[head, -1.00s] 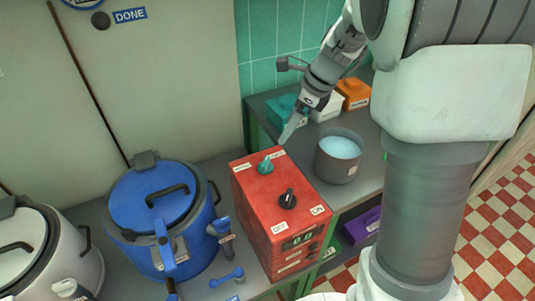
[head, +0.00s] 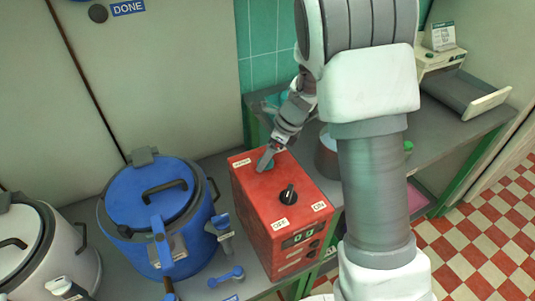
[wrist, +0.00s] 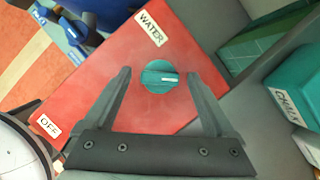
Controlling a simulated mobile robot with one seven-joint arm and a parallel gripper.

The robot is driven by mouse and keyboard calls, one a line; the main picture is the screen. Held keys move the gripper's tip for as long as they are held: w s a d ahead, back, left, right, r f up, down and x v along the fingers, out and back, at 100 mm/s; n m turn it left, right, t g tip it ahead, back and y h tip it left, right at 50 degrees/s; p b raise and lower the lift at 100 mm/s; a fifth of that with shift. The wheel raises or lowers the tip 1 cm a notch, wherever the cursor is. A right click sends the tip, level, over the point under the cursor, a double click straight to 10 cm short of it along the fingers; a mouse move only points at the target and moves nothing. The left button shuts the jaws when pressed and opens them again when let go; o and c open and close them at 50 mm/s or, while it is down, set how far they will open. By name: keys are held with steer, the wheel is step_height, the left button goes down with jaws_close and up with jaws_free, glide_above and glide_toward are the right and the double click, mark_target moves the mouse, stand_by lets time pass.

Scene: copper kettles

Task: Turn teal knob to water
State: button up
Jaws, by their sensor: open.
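The teal knob (wrist: 160,77) sits on top of the red box (head: 255,215). In the wrist view its white mark points right, away from the WATER label (wrist: 150,28) above it. My gripper (wrist: 158,72) is open, with one finger on each side of the knob and a gap visible on both sides. In the head view my gripper (head: 265,163) is at the far left part of the box top, and its fingers partly hide the teal knob (head: 268,166).
A black knob (head: 287,198) stands nearer on the box, between OFF and ON labels. A blue kettle (head: 150,215) stands left of the box, with a white kettle (head: 25,250) beyond it. A grey pot (head: 326,155) is right, mostly behind my arm.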

steer(key=c, duration=1.4)
steer(key=n+g+p, duration=0.1)
steer(key=n, duration=0.1)
steer(key=n+p, duration=0.1)
steer(key=n, duration=0.1)
steer(key=shift+w+r+n+g+y, duration=0.1)
steer(key=shift+w+n+g+y, duration=0.05)
steer(key=shift+n+g+y, duration=0.2)
steer(key=n+g+p, duration=0.1)
steer(key=n, duration=0.3)
steer(key=shift+w+n+g+p, duration=0.15)
steer(key=shift+n+g+p, duration=0.1)
steer(key=shift+g+p, duration=0.1)
steer(key=n+h, duration=0.1)
steer(key=n, duration=0.1)
steer(key=n+g+p, duration=0.1)
steer(key=n, duration=0.1)
steer(key=shift+w+n+h, duration=0.1)
steer(key=shift+n+h, duration=0.2)
steer(key=shift+h, duration=0.05)
steer(key=shift+a+n+g+h+p, duration=0.15)
steer(key=shift+n+g+h, duration=0.2)
steer(key=shift+n, duration=0.65)
steer(key=shift+n+g+h+p, duration=0.15)
steer(key=shift+n+g+h, duration=0.15)
steer(key=shift+n, duration=0.7)
